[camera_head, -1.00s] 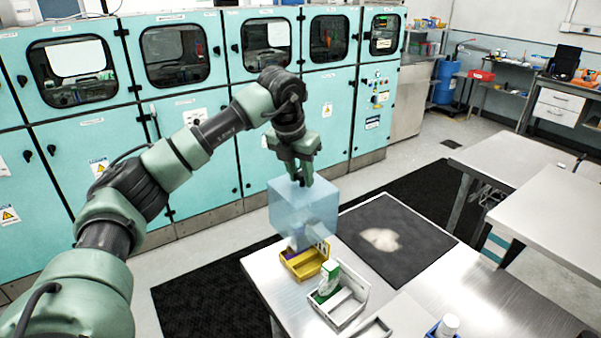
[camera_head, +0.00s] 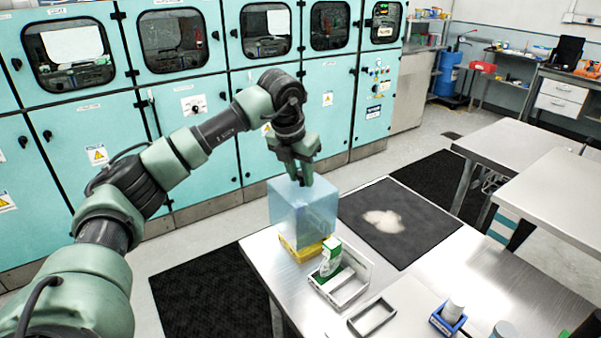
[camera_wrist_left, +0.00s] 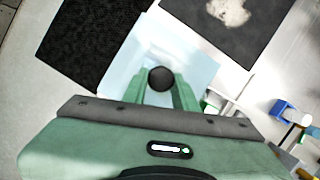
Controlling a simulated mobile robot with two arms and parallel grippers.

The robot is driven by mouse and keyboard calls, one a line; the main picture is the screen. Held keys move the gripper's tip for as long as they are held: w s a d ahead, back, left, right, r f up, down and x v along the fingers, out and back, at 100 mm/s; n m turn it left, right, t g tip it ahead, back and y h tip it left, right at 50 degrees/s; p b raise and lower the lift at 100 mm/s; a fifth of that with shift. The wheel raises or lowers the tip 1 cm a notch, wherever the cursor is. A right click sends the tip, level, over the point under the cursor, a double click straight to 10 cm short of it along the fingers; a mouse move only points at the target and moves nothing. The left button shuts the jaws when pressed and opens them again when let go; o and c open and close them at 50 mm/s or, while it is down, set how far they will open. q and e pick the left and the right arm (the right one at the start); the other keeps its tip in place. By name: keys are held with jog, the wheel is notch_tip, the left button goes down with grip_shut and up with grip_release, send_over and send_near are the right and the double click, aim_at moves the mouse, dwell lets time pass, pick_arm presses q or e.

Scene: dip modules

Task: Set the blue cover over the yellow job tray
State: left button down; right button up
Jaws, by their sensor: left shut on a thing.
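The blue cover (camera_head: 302,213) is a translucent pale-blue box, upright above the near-left part of the steel table. My left gripper (camera_head: 303,180) is shut on its top. In the left wrist view the fingers (camera_wrist_left: 161,90) close around a dark round knob on the cover (camera_wrist_left: 130,62). The yellow job tray (camera_head: 304,252) is directly under the cover; only its near wall and edges show below the cover's lower rim. Whether the cover touches the tray or table, I cannot tell. The tray's contents are hidden. My right gripper is not in view.
A white tray (camera_head: 352,291) with a green-and-white box (camera_head: 331,257) stands close beside the yellow tray. A grey frame (camera_head: 372,316) and a blue holder (camera_head: 440,322) with a white bottle are nearer me. A dark mat (camera_head: 420,232) with a pale patch lies right.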

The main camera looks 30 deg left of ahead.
aim_at(299, 188)
pick_arm(q)
jog(key=shift+f+b, duration=1.7)
jog(key=shift+f, duration=1.15)
jog(key=c, duration=1)
grip_release()
jog(key=shift+c, duration=0.2)
jog(key=shift+r, duration=0.15)
jog(key=shift+r+p, duration=0.9)
jog(key=shift+r, duration=0.1)
jog(key=shift+r+p, duration=1.8)
jog(key=shift+r, duration=0.6)
